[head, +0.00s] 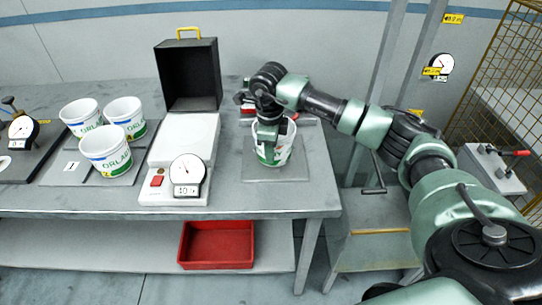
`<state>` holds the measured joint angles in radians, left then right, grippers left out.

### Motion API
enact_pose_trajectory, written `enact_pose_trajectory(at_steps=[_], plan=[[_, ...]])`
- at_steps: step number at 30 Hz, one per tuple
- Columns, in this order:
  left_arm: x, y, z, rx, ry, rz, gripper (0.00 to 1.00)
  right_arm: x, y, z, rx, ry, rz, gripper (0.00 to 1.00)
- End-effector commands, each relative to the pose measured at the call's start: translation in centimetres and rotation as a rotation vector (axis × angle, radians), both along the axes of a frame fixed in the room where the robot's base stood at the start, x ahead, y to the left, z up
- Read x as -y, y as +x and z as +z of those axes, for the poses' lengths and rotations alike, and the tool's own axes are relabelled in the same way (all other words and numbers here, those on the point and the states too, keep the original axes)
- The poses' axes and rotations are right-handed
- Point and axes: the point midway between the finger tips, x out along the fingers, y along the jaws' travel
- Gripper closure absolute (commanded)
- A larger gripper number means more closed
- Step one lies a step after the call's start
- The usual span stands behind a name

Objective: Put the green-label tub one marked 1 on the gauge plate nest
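My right gripper (271,137) points down at the rim of a white tub (284,152) with green on its label. Its fingers overlap the tub's upper part, and whether they are shut on the rim is hidden. The tub is upright at a grey square plate (262,173) on the right part of the table; I cannot tell whether its base touches the plate. Any number on this tub is not readable. A dark plate (22,164) with a dial gauge (22,128) lies at the far left. My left gripper is not in view.
Three white tubs (109,158) with green lettering stand on a grey plate at the left. A white scale-like device (185,140) with a dial, and an open black box (188,75), stand mid-table. A red tray (217,244) sits on the lower shelf.

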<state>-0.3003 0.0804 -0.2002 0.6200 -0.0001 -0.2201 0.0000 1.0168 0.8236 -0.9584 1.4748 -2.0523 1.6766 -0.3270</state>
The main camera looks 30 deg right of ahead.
Motion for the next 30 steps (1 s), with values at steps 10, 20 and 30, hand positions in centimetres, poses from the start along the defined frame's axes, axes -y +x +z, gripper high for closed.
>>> enact_pose_trajectory(at_steps=[10,20,30], plan=[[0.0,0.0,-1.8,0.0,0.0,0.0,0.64,-0.5,-0.5,7.3,0.005,-0.001,0.0,0.76],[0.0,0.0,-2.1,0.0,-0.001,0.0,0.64,-0.7,-0.7,9.8,0.001,-0.001,-0.001,0.76],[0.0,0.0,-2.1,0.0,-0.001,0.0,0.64,-0.7,-0.7,9.8,0.001,-0.001,-0.001,0.76]])
